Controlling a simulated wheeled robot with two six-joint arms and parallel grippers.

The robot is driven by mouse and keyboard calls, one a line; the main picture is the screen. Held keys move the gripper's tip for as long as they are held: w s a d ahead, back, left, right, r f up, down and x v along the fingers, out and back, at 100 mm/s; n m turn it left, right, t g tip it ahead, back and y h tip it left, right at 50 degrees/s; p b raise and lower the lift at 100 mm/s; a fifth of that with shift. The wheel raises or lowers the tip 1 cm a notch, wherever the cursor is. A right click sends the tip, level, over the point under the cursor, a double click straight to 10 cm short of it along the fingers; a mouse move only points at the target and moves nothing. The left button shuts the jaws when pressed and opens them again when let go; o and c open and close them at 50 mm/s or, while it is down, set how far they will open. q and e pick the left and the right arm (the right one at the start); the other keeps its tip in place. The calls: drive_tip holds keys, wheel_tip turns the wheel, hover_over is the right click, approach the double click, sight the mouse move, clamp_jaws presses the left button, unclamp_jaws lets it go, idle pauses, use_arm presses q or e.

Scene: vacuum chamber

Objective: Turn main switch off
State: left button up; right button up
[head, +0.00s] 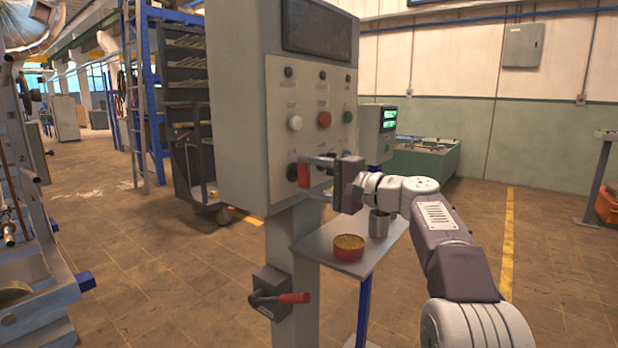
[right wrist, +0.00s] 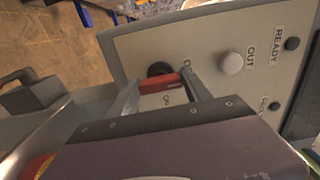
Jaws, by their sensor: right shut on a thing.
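The grey control cabinet (head: 235,110) stands on a post at the centre of the head view. On the lower left of its front panel is a dark rotary switch with a red handle (head: 304,175). My right gripper (head: 311,172) is shut on this handle, which looks about upright in the head view. My left gripper is out of view.
White (head: 295,123) and red (head: 324,119) buttons sit above the switch. A lever with a red grip (head: 293,298) sticks out from the post below. A small table (head: 325,245) on the right carries a red bowl (head: 349,247) and a metal cup (head: 379,224), under my right arm.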

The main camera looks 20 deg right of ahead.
drive_tip(key=o, duration=1.4)
drive_tip(key=shift+c, duration=0.2)
drive_tip(key=v, duration=0.9)
